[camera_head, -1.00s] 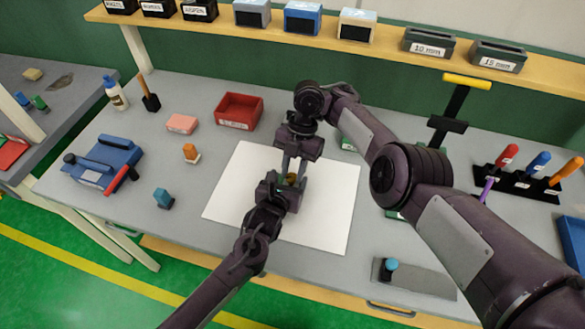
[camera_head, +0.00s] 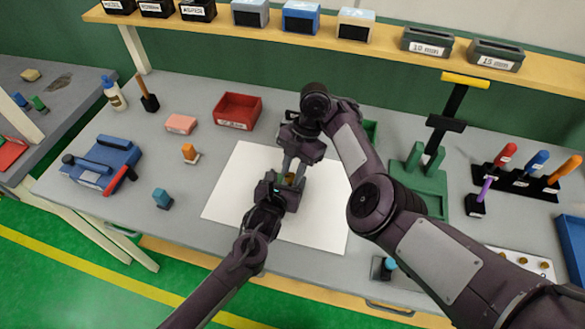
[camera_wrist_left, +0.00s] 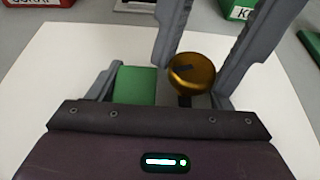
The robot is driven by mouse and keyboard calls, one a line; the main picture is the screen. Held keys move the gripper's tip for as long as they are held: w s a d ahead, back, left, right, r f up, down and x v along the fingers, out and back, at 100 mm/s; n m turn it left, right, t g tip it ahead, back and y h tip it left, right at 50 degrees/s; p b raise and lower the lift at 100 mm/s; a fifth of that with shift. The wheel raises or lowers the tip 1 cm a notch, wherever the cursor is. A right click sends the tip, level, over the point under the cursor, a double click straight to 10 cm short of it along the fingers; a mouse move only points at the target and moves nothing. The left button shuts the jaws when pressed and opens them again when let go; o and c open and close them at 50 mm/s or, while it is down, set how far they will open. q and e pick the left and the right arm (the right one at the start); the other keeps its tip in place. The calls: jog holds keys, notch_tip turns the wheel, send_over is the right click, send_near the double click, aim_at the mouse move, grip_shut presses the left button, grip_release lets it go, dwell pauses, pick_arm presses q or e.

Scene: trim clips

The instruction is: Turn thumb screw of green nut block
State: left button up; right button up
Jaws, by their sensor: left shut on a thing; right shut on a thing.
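The green nut block (camera_wrist_left: 140,85) sits between my left gripper's fingers (camera_wrist_left: 165,85) in the left wrist view, and that gripper is shut on it above the white sheet. Its gold, round thumb screw (camera_wrist_left: 192,74) has a dark mark on top. My right gripper's (camera_head: 293,174) two grey fingers come down on either side of the thumb screw and are shut on it. In the head view my left gripper (camera_head: 283,184) is just below the right one, and the two grippers mostly hide the block.
The white sheet (camera_head: 225,205) is clear around the grippers. A red bin (camera_head: 237,111) stands behind it. A blue clamp-like tool (camera_head: 103,165) lies at the left. A green fixture (camera_head: 420,180) and a screwdriver rack (camera_head: 520,184) stand at the right, near my right arm.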

jog(key=o, duration=1)
